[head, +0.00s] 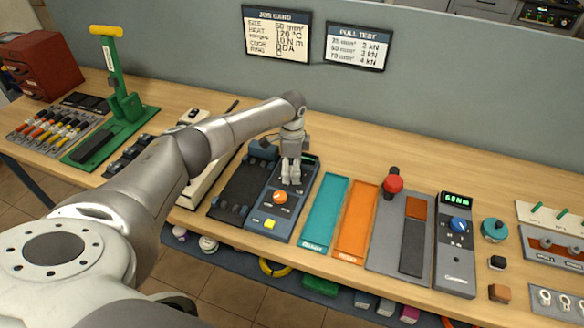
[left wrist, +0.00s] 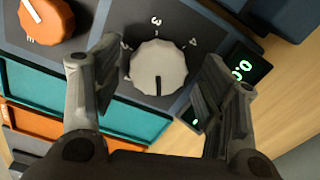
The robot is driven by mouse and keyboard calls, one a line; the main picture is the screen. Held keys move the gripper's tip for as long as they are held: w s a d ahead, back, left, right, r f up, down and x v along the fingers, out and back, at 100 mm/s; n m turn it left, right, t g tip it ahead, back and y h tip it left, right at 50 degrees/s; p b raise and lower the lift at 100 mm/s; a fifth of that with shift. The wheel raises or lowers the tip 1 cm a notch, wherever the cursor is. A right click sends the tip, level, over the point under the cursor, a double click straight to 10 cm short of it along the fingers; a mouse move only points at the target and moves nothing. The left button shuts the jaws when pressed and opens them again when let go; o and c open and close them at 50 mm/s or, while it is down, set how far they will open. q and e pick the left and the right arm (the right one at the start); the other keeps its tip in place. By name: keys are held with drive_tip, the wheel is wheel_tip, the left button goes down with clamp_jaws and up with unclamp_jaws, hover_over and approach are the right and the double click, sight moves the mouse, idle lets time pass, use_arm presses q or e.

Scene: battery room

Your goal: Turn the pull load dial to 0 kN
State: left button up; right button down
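The pull load dial is a light grey ribbed knob (left wrist: 158,72) in the left wrist view. Its black pointer line points down in that picture, and the marks 3 and 4 show on its upper side. It sits on a dark blue tester (head: 259,208) in the head view, where my left gripper (head: 290,182) hides it. In the left wrist view my left gripper (left wrist: 160,62) is open, its fingers on either side of the dial with gaps showing. A small display (left wrist: 243,70) beside it seems to read 0.0, partly covered by a finger. My right gripper is out of view.
An orange knob (head: 279,197) and a yellow button (head: 270,223) are on the same tester. A teal tray (head: 326,212) and an orange tray (head: 356,222) lie to its right. A pull test card (head: 357,46) hangs on the wall. The bench behind the tester is clear.

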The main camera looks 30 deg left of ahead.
use_arm(q)
wheel_tip(320, 180, up, 12)
idle(0.6)
idle(0.5)
